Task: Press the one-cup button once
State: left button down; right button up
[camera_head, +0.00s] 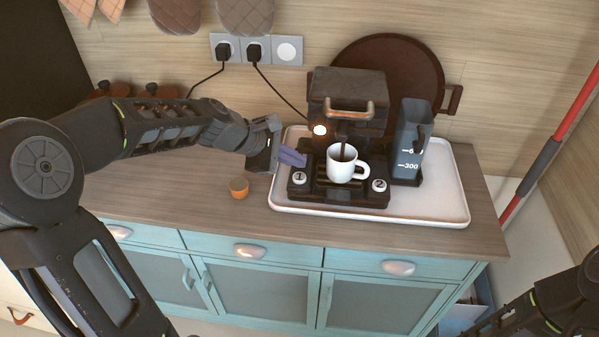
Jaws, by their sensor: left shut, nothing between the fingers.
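A black coffee machine (346,88) stands on a white tray (440,219) on the counter. Two round white buttons sit on its base: the one marked 1 (299,178) at the left and the one marked 2 (379,185) at the right. A white mug (341,166) stands upright between them, below the spout. My left gripper (293,158) is shut and empty, its fingertips just above and behind button 1 in the picture. I cannot tell whether they touch the machine. My right arm shows at the lower right; its gripper is out of view.
A clear water tank (411,143) stands right of the machine, with a round dark tray (395,70) leaning behind. A small orange cup (239,187) is on the counter near my left gripper. Two plugs with cables are in the wall sockets (257,49). A small light (320,130) glows on the machine.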

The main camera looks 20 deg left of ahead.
aim_at(296, 178)
pick_arm(q)
jog(key=shift+r+p, duration=1.2)
jog(key=shift+r, duration=0.6)
